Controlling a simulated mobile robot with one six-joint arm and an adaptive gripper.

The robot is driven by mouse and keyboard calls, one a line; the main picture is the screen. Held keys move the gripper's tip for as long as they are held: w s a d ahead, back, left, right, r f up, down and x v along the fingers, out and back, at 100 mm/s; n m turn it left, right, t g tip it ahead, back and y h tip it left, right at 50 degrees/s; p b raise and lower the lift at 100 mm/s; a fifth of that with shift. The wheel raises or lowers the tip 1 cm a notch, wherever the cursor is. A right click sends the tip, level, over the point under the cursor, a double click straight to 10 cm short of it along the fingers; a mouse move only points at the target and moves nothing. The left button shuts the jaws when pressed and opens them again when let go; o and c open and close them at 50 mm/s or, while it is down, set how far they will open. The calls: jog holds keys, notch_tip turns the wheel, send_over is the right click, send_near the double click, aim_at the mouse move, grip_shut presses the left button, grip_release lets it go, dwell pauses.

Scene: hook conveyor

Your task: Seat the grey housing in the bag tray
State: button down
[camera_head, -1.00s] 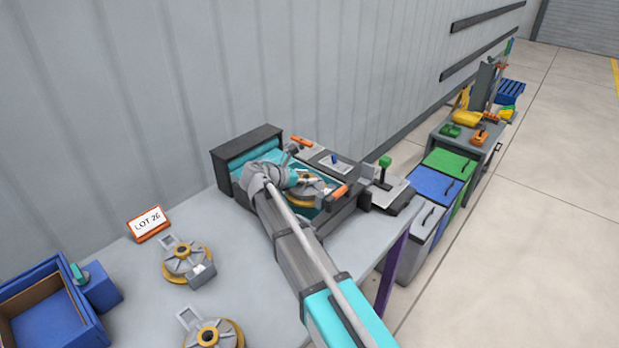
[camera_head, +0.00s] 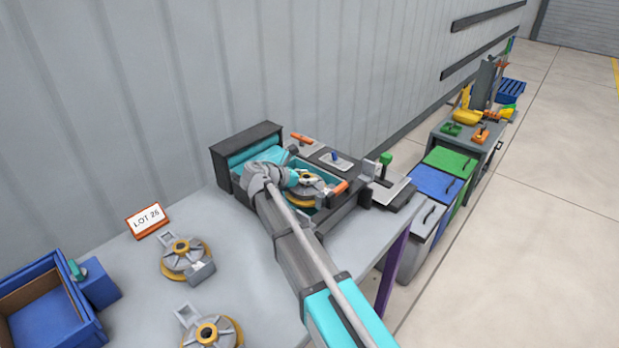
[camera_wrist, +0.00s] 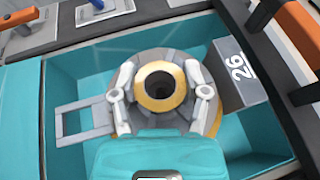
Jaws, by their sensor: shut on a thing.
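The grey housing (camera_wrist: 210,120) is a round body with a yellow collar, a flat loop handle on the left and a grey block marked 26 on the right. My gripper (camera_wrist: 160,82) is shut on its collar, one finger on each side. The housing lies over the teal-lined bag tray (camera_wrist: 85,80); in the head view it also shows within the tray's outline (camera_head: 322,192). I cannot tell whether the housing touches the tray floor. My gripper hides its near side.
Two similar housings (camera_head: 186,258) (camera_head: 212,332) stand on the table at left, near a LOT 26 sign (camera_head: 148,220) and a blue bin (camera_head: 50,310). An orange handle (camera_wrist: 298,30) stands close to the tray's right side. A green-knobbed device (camera_head: 386,180) is beyond the tray.

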aim_at(307, 176)
jog(key=shift+f+b, duration=1.9)
dwell(0.9)
jog(key=shift+r+p, duration=4.1)
jog(key=shift+f+b, duration=0.35)
jog(key=shift+f, duration=0.05)
jog(key=shift+f, duration=0.15)
dwell(0.6)
